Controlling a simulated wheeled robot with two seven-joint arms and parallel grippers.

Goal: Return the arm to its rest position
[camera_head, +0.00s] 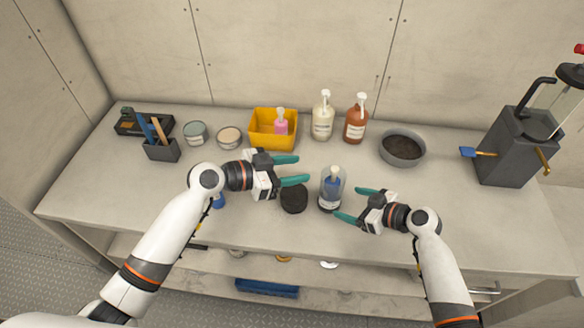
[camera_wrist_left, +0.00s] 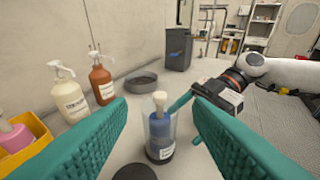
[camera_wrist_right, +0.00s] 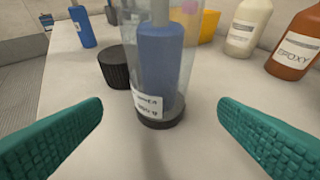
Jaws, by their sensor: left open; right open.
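My left gripper (camera_head: 302,169) is open and empty above the bench, left of a clear cylinder (camera_head: 331,200) with a blue bottle (camera_head: 333,184) inside. The cylinder stands upright on the bench and also shows between the fingers in the left wrist view (camera_wrist_left: 160,150). My right gripper (camera_head: 347,203) is open, its fingers pointing at the cylinder from the right. In the right wrist view the cylinder (camera_wrist_right: 158,100) stands just ahead, between the spread fingers and apparently not held. A black ribbed lid (camera_head: 293,198) lies left of the cylinder, below the left gripper.
Along the back stand two tins, a yellow bin (camera_head: 263,140) with a pink bottle (camera_head: 281,124), a white pump bottle (camera_head: 322,120), a brown pump bottle (camera_head: 356,122) and a grey bowl (camera_head: 402,160). A dark machine (camera_head: 505,145) stands far right. A blue item (camera_head: 218,201) is partly behind my left arm.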

